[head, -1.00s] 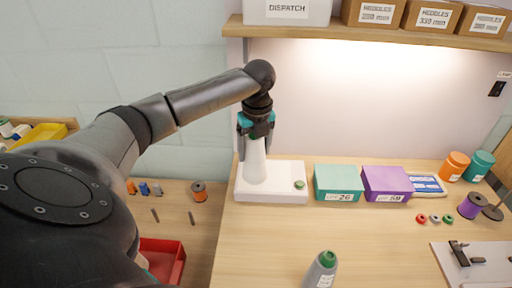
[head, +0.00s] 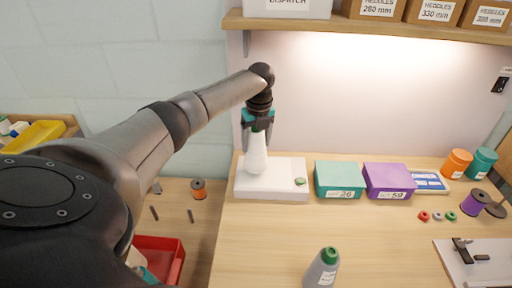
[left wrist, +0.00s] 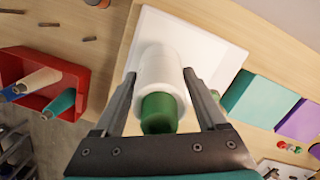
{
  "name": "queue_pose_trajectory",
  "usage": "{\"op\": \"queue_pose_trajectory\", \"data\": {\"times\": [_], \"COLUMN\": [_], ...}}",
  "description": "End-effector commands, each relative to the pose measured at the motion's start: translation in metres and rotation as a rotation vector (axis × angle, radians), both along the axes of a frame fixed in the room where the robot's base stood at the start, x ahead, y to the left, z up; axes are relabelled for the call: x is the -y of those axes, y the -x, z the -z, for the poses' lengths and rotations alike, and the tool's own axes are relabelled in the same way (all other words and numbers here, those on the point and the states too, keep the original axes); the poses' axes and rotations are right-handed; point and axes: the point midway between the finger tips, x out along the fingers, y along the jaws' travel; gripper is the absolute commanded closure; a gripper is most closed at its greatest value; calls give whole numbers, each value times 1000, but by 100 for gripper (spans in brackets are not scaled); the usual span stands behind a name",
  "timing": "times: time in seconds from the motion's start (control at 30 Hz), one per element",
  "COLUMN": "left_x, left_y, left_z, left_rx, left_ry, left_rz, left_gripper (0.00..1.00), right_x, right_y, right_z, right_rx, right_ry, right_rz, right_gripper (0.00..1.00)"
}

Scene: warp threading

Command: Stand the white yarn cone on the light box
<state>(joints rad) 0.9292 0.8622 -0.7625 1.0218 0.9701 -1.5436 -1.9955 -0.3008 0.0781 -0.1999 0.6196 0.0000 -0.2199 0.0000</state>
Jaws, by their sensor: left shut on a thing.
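The white yarn cone (head: 256,155) is upright with its green tip (left wrist: 158,112) toward my gripper. Its base is over the left part of the white light box (head: 285,188); I cannot tell for sure whether it touches the top. My left gripper (head: 258,126) comes from above and is shut on the cone's upper part. In the left wrist view the fingers are on either side of the white cone (left wrist: 160,75), with the light box (left wrist: 222,62) behind it. My right gripper is not in view.
A teal box (head: 338,180) and a purple box (head: 388,181) stand right of the light box. A grey cone with a green tip (head: 322,268) stands at the front. A red bin (left wrist: 40,82) holding cones is at the left. The middle of the table is clear.

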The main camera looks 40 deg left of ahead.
Motion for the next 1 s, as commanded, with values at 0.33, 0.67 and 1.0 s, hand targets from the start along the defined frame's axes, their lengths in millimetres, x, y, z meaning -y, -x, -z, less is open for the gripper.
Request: {"op": "queue_pose_trajectory", "data": {"times": [0.33,0.67,1.0], "left_x": [-3,-3,-3], "left_y": [-3,-3,-3], "left_z": [22,25,25], "left_rx": [3,0,0], "left_ry": [-1,-1,-1], "left_rz": [0,0,0], "left_gripper": [100,18,0], "right_x": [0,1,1], "right_y": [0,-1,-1], "right_z": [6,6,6], "right_rx": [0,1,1], "right_ry": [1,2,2], "right_rz": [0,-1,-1], "right_gripper": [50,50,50]}}
